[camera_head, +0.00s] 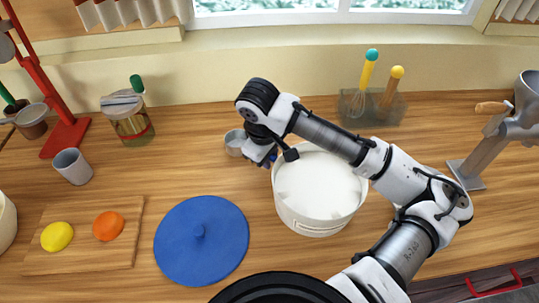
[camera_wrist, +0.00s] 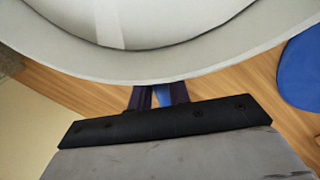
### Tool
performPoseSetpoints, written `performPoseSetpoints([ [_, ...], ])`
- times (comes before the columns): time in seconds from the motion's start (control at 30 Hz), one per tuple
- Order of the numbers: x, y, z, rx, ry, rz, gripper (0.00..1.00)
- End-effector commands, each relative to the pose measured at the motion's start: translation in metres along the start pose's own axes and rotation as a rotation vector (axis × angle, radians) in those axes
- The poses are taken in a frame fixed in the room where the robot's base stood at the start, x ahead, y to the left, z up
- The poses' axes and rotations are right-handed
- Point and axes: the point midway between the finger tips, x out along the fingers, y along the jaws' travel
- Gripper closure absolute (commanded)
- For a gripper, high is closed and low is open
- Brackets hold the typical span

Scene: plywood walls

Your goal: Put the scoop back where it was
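My gripper (camera_head: 264,157) is low beside the left rim of a white round tub (camera_head: 319,215) with pale contents. In the wrist view my gripper (camera_wrist: 159,95) has its two dark fingers close together, with a narrow blue piece filling the gap. This looks like the handle of the scoop (camera_wrist: 162,95). A small grey metal cup (camera_head: 235,142) shows just left of my gripper and may be the scoop's bowl; the link between them is hidden. The tub's rim (camera_wrist: 160,68) fills the top of the wrist view.
A blue lid (camera_head: 201,240) lies on the counter left of the tub. A board (camera_head: 85,263) holds a lemon and an orange. A grey cup (camera_head: 72,167) and a jar (camera_head: 128,117) stand at left. A whisk holder (camera_head: 371,108) and a metal grinder (camera_head: 490,150) are at right.

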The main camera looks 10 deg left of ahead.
Motion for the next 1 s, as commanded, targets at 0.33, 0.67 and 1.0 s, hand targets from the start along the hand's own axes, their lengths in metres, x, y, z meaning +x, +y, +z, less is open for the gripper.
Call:
performPoseSetpoints([
  [0.33,-0.001,0.0,0.0,0.0,0.0,0.001,0.63],
  [0.67,-0.031,0.0,-0.001,-0.002,0.003,0.003,0.63],
  [1.0,-0.101,0.001,0.0,0.0,0.0,0.006,0.63],
])
